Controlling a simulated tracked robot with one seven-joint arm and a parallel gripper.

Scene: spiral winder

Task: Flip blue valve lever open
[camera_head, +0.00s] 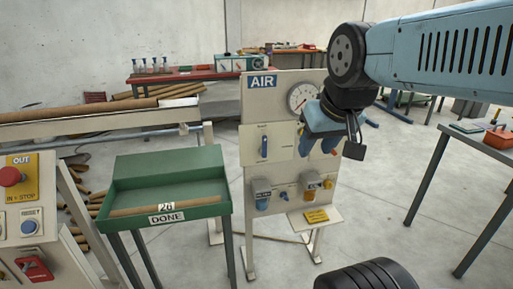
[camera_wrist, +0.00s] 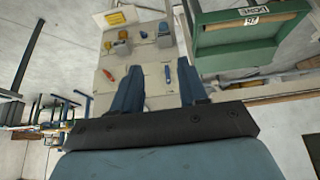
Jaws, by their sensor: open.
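The blue valve lever (camera_head: 264,146) stands upright on the left side of the cream AIR panel (camera_head: 256,104). In the upside-down wrist view, the blue lever (camera_wrist: 167,75) appears between my gripper's fingers, nearer the right one, but beyond the tips. My gripper (camera_head: 318,148) is open and empty, in front of the panel's right side in the head view. It also spans the middle of the wrist view (camera_wrist: 160,70). I see no contact with the lever. A red lever (camera_wrist: 108,75) shows left of the fingers in the wrist view; my gripper mostly hides that area in the head view.
A round gauge (camera_head: 302,98) sits above the levers. Blue-and-grey (camera_head: 262,194) and orange (camera_head: 312,185) fittings sit below, above a small shelf (camera_head: 316,217). A green DONE tray (camera_head: 168,160) stands left of the panel, and a table (camera_head: 464,143) stands right.

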